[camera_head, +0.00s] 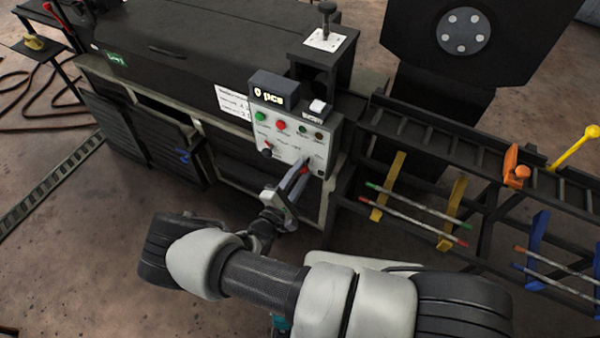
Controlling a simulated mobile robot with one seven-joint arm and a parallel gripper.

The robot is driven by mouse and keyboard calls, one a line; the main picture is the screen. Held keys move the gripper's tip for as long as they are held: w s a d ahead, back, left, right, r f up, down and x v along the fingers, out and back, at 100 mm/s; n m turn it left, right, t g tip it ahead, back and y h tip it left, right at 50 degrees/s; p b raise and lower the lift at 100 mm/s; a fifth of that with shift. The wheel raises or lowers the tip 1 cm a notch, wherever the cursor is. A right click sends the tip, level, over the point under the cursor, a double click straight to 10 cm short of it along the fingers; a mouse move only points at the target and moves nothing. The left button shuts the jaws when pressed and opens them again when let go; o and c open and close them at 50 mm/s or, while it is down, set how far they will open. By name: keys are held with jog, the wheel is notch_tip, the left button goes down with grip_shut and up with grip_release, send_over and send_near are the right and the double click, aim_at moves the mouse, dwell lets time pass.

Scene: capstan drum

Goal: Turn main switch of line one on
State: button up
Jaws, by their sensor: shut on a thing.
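A grey control panel (277,141) stands on the front of the dark machine. It carries a green button (260,117), a red button (281,126), small lamps on the upper right and a black knob (266,152) on the lower left. A counter display above it reads "0 pcs" (270,92). My gripper (301,174) reaches up to the panel's lower right. Its fingers are closed around a small red part (304,170), which looks like the main switch handle. The fingers hide most of it, so its turn position cannot be told.
A rack (453,147) with coloured rods and yellow and blue holders runs to the right of the panel. An orange clamp (516,167) and a yellow lever (575,146) sit on it. A black post with a knob (327,20) rises behind the panel.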

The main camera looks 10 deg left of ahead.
jog(key=m, duration=0.5)
jog(key=shift+f+m+p, duration=0.1)
jog(key=shift+m+p, duration=0.2)
dwell(0.4)
jog(key=o, duration=1)
jog(key=shift+s, duration=0.15)
jog(key=v, duration=1.7)
jog(key=shift+s+a, duration=0.1)
